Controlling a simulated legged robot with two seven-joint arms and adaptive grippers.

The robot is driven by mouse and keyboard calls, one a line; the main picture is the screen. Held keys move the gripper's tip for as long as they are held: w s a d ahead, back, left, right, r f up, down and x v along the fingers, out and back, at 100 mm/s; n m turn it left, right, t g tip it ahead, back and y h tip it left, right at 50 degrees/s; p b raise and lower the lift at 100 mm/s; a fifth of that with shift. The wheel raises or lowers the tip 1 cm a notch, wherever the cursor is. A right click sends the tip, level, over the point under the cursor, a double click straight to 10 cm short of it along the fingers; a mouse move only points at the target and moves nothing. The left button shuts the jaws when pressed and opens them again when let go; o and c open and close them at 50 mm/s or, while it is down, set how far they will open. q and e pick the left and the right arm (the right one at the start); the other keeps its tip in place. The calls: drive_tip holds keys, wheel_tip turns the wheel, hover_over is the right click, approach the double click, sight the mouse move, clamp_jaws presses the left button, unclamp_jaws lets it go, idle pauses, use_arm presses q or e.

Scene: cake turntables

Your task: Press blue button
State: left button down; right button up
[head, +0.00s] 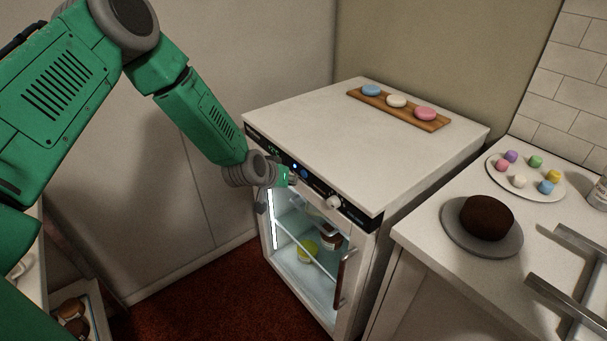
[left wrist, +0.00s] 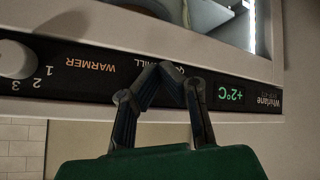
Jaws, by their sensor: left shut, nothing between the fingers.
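The blue button (head: 304,173) is a small round spot on the black control strip (head: 318,187) along the front top edge of a white glass-door cooler (head: 400,166). My left gripper (head: 293,180) is at this strip, right beside the button in the head view; I cannot tell whether it touches. In the left wrist view the shut, empty fingers (left wrist: 172,76) lie over the strip, between the word WARMER and the green +2°C display (left wrist: 231,96). They partly cover the word CHILL, and the button is hidden there. My right gripper is not in view.
A white knob (head: 333,203) sits on the strip to the right. A wooden board (head: 440,123) with three macarons lies on the cooler's top. The counter at right holds a plate (head: 527,194) of small sweets and a dark cake on a grey turntable (head: 462,240).

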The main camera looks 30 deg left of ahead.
use_arm(q)
drive_tip(key=s, duration=0.1)
drive_tip(key=s+a+p, duration=0.1)
drive_tip(key=s, duration=0.1)
drive_tip(key=shift+s+a, duration=0.2)
drive_tip(key=shift+s, duration=0.05)
idle(0.7)
